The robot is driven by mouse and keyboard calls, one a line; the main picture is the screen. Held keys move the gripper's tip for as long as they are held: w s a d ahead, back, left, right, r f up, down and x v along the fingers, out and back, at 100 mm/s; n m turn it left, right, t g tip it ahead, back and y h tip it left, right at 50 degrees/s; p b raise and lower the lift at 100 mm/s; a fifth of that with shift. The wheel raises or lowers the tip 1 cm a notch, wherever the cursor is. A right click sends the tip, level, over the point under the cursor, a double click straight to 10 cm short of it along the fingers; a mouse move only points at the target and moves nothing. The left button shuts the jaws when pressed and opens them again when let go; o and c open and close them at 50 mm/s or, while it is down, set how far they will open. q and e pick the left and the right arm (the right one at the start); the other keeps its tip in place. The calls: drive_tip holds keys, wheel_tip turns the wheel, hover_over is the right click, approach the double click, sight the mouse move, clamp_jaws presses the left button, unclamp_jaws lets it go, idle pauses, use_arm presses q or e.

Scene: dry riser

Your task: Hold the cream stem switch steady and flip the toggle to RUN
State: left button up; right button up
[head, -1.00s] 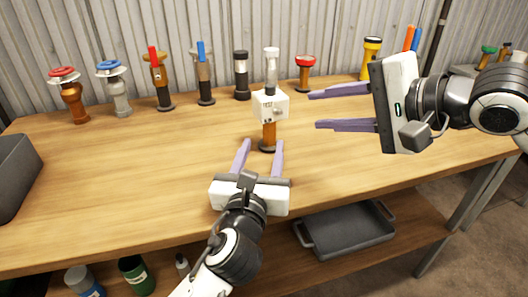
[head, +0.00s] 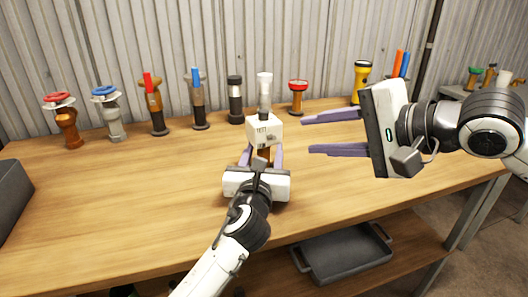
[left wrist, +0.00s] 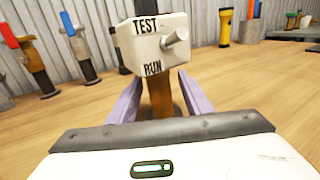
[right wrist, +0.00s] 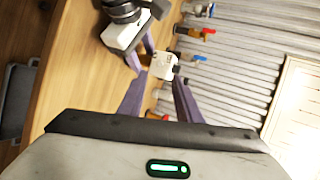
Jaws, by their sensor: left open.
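The cream stem switch (head: 264,130) stands upright on the bench, a cream box on an orange-brown stem. In the left wrist view, the box (left wrist: 150,48) reads TEST above and RUN below. Its stubby toggle (left wrist: 176,38) sticks out at the right, tilted slightly up towards TEST. My left gripper (head: 264,153) is open below the box, its fingers on either side of the stem (left wrist: 161,98); contact cannot be told. My right gripper (head: 307,135) is open and empty to the right of the box. The right wrist view shows the box (right wrist: 164,66) beyond its fingertips.
A row of valves and fittings stands behind, including a red-wheel valve (head: 66,122), a dark cylinder (head: 235,100), a red-topped fitting (head: 298,95) and a yellow torch (head: 361,82). A dark bin (head: 12,200) is at left. The bench (head: 130,195) is clear in front.

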use_arm(q)
clamp_jaws()
use_arm(e)
drive_tip(key=shift+r, duration=0.2)
drive_tip(key=c, duration=0.6)
drive_tip(key=r+n, duration=0.1)
drive_tip(key=n, duration=0.1)
drive_tip(key=r+n+h, duration=0.1)
drive_tip(key=n, duration=0.1)
drive_tip(key=w+r+n+h, duration=0.1)
drive_tip(key=r, duration=0.1)
drive_tip(key=shift+n+t, duration=0.3)
drive_tip(key=shift+n, duration=0.1)
clamp_jaws()
drive_tip(key=shift+w+d+r+n+h, duration=0.1)
drive_tip(key=shift+d+r+n+h, duration=0.1)
drive_tip(key=shift+r+n, duration=0.3)
drive_tip(key=shift+d+r+n+h, duration=0.2)
drive_tip(key=shift+r+n, duration=0.1)
drive_tip(key=shift+n, duration=0.4)
